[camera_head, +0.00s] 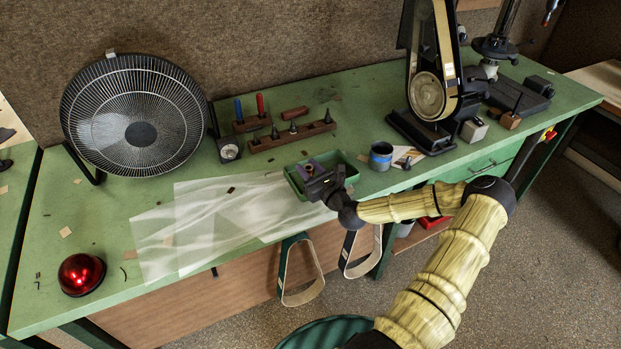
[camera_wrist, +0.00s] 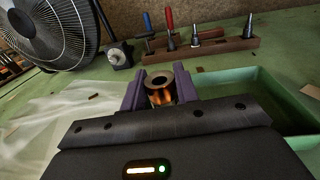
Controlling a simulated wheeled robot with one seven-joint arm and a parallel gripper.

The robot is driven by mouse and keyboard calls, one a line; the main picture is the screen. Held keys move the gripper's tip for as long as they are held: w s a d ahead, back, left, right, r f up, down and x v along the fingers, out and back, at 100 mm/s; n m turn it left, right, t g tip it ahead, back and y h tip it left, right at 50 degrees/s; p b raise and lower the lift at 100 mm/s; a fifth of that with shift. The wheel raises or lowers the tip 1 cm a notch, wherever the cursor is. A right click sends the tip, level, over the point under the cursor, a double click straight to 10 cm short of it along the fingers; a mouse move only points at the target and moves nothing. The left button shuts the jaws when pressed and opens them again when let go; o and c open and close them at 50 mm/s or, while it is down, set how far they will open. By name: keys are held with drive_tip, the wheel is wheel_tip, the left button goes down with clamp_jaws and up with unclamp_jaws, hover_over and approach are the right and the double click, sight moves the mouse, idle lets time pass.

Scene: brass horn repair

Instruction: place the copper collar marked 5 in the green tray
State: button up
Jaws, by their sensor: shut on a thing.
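The copper collar (camera_wrist: 160,89) is a short ring with a dark hole in its top. My gripper (camera_wrist: 160,93) is shut on it, with a purple finger on each side; no number can be read on it. In the head view my gripper (camera_head: 314,170) is over the left part of the green tray (camera_head: 350,163), and the collar is too small there to make out clearly. In the wrist view the tray (camera_wrist: 269,91) shows to the right, its visible floor bare; my gripper hides its left part.
A wooden rack (camera_head: 290,135) with dark pegs stands behind the tray, with red and blue handled tools beside it. A blue-banded can (camera_head: 380,156) stands right of the tray. Translucent sheets (camera_head: 210,220) lie to the left. A fan (camera_head: 135,115) and a belt grinder (camera_head: 428,95) stand farther off.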

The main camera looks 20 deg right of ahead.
drive_tip(key=shift+f, duration=0.25)
drive_tip(key=shift+f, duration=1.85)
drive_tip(key=shift+f, duration=0.2)
drive_tip(key=o, duration=1.1)
drive_tip(key=shift+c, duration=0.2)
drive_tip(key=shift+r, duration=0.1)
drive_tip(key=shift+r, duration=0.15)
drive_tip(key=shift+s, duration=0.25)
drive_tip(key=s+d+b, duration=0.1)
drive_tip(key=s+b, duration=0.1)
drive_tip(key=s, duration=0.9)
drive_tip(key=shift+s+d, duration=0.2)
drive_tip(key=shift+d, duration=0.15)
